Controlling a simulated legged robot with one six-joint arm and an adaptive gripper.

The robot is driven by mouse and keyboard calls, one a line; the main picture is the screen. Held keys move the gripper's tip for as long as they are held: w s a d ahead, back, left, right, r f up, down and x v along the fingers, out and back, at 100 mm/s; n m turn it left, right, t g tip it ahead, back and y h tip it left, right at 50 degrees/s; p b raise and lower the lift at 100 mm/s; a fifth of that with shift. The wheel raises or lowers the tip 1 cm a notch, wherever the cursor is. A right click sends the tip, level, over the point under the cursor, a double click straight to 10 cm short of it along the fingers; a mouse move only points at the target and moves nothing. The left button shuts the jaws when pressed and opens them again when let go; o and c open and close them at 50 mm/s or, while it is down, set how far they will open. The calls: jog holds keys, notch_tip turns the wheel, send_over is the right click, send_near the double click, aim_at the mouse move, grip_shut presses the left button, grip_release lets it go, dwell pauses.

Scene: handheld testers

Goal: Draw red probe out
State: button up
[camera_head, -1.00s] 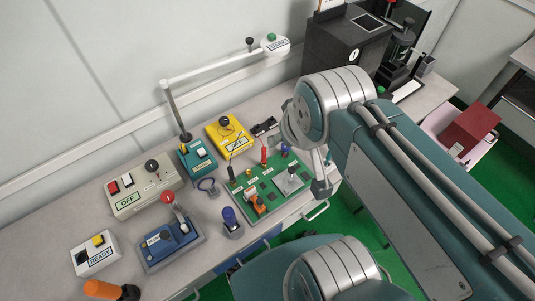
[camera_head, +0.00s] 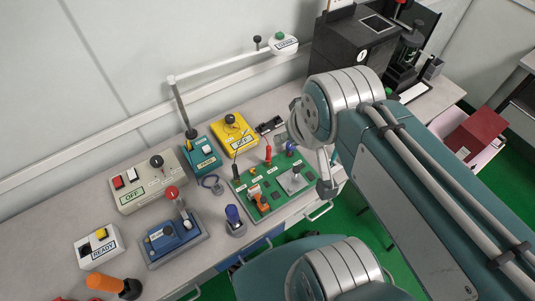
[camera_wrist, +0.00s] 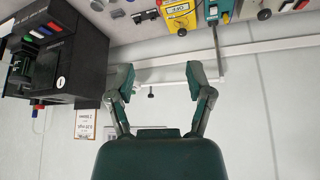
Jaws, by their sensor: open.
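The red probe (camera_head: 268,154) stands upright in the green board (camera_head: 240,187) on the bench, in the head view. A black probe (camera_head: 235,170) stands to its left and a blue-topped part (camera_head: 290,148) to its right. My gripper (camera_wrist: 163,78) is open and empty in the wrist view, its two fingers spread wide. It faces the wall, with the bench along the top of that picture. In the head view my arm is right of the board, and I cannot clearly make out the fingers. I cannot pick out the red probe surely in the wrist view.
A yellow tester (camera_head: 235,131) and a teal box (camera_head: 203,156) stand behind and left of the board. A jointed white lamp arm (camera_head: 225,66) reaches over the back of the bench. A black machine (camera_head: 345,52) stands at the back right. A blue lever unit (camera_head: 172,239) sits front left.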

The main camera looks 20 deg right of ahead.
jog(key=shift+d, duration=0.45)
jog(key=m+g, duration=0.5)
jog(key=m, duration=0.1)
send_over(268, 154)
jog(key=f, duration=1.6)
jog(key=shift+w+d+f, duration=0.2)
jog(key=shift+w+f, duration=0.1)
jog(key=shift+w+f+g, duration=0.15)
jog(key=shift+f+g, duration=0.15)
jog(key=shift+f, duration=0.25)
notch_tip(268, 154, down, 10)
jog(key=shift+f, duration=0.25)
jog(key=shift+r, duration=0.1)
grip_shut()
